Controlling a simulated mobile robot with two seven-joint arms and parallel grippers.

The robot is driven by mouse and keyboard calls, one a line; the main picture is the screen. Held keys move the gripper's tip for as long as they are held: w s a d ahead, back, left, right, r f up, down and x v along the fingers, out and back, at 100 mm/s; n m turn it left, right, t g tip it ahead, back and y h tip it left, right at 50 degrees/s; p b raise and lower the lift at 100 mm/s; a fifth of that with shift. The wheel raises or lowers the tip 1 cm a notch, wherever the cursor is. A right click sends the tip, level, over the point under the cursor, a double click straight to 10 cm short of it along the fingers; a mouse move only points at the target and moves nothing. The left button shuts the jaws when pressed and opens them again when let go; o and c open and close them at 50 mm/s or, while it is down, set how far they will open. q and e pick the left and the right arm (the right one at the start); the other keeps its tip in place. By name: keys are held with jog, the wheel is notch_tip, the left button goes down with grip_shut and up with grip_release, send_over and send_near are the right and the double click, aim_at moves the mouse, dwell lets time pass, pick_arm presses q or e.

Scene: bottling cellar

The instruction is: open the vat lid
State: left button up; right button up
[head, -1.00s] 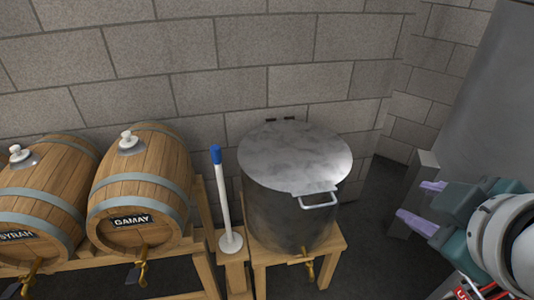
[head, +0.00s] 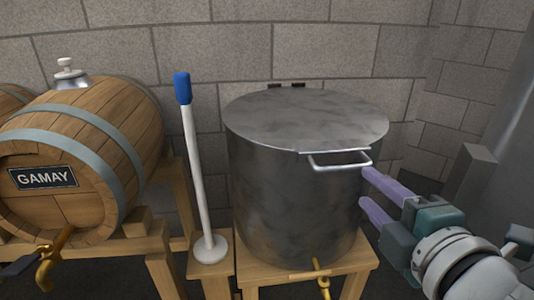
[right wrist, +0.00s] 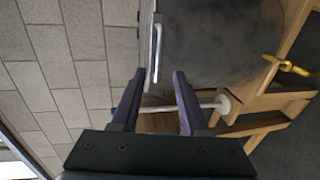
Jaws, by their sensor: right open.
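The steel vat (head: 290,190) stands on a wooden stand, with its flat grey lid (head: 305,115) shut on top. A pale metal handle (head: 340,162) sticks out from the lid's front edge; it also shows in the right wrist view (right wrist: 156,52). Two dark hinge pieces (head: 287,86) show at the lid's back edge. My right gripper (head: 364,187) is open and empty, its purple fingers just right of the vat and a little below the handle. In the right wrist view the handle lies ahead of the fingers, apart from them.
A white rod with a blue top (head: 194,160) stands left of the vat on a wooden ledge. A barrel marked GAMAY (head: 85,160) lies further left on a rack. A brass tap (head: 321,278) is at the vat's foot. A block wall stands close behind.

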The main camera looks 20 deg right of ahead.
aim_at(347, 169)
jog(key=b+x, duration=0.1)
jog(key=x, duration=0.8)
jog(key=shift+w+b, duration=0.25)
jog(key=shift+b, duration=0.05)
grip_shut()
dwell(1.0)
